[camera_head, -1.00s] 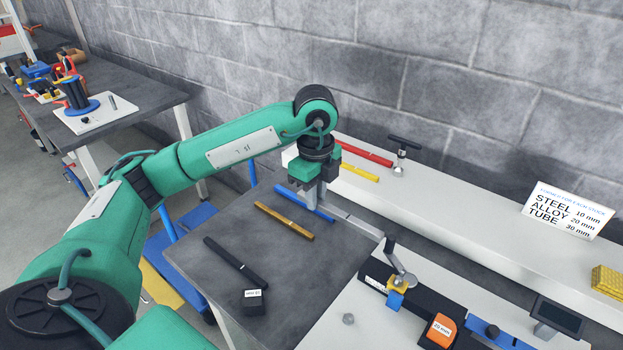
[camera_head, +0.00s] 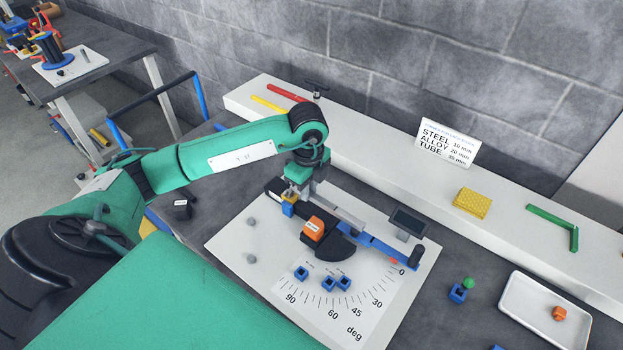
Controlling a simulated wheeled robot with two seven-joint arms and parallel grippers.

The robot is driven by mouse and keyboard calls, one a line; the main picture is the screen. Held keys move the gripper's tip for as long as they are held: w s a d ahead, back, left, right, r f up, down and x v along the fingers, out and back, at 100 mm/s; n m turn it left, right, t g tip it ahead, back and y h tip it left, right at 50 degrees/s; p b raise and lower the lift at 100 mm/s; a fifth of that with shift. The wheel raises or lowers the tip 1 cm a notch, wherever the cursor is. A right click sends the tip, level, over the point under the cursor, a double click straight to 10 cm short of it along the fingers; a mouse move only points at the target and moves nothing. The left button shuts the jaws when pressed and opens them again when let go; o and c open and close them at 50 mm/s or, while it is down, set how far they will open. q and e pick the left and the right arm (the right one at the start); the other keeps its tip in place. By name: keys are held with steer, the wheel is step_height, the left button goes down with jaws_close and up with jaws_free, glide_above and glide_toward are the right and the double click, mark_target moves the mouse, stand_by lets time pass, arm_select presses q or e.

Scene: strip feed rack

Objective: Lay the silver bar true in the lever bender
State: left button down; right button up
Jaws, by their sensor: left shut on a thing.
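My left gripper (camera_head: 303,190) is shut on the silver bar (camera_head: 347,217) near the bar's left end. The bar points down and right, along the back side of the lever bender (camera_head: 283,212). The bender has a black body, an orange block (camera_head: 314,229), a small blue and yellow part (camera_head: 288,207) and a blue lever (camera_head: 385,248) with a black handle. I cannot tell whether the bar rests in the bender or is just above it. The gripper hides the bar's left end. My right gripper is not in view.
The bender's white board carries an angle scale (camera_head: 345,308) and small blue blocks (camera_head: 329,284). A small dark screen (camera_head: 408,222) stands just right of the bender. Behind runs a white shelf (camera_head: 385,178) with a sign (camera_head: 447,144). A white tray (camera_head: 530,330) lies at the right.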

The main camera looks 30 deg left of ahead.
mark_target(308, 213)
arm_select(q)
steer(key=shift+a+f, duration=0.1)
steer(key=shift+a, duration=0.05)
stand_by(0.3)
steer(key=shift+f+b, duration=0.2)
steer(key=shift+b, duration=0.1)
steer(key=shift+f+b, duration=1.25)
steer(key=shift+f, duration=0.45)
steer(key=shift+f+b, duration=1.25)
steer(key=shift+f, duration=0.4)
steer(key=c, duration=1.3)
jaws_free()
steer(key=shift+r, duration=0.1)
step_height(308, 213, up, 13)
steer(key=shift+f+b, duration=0.15)
steer(key=shift+b, duration=0.65)
steer(key=shift+r, duration=0.55)
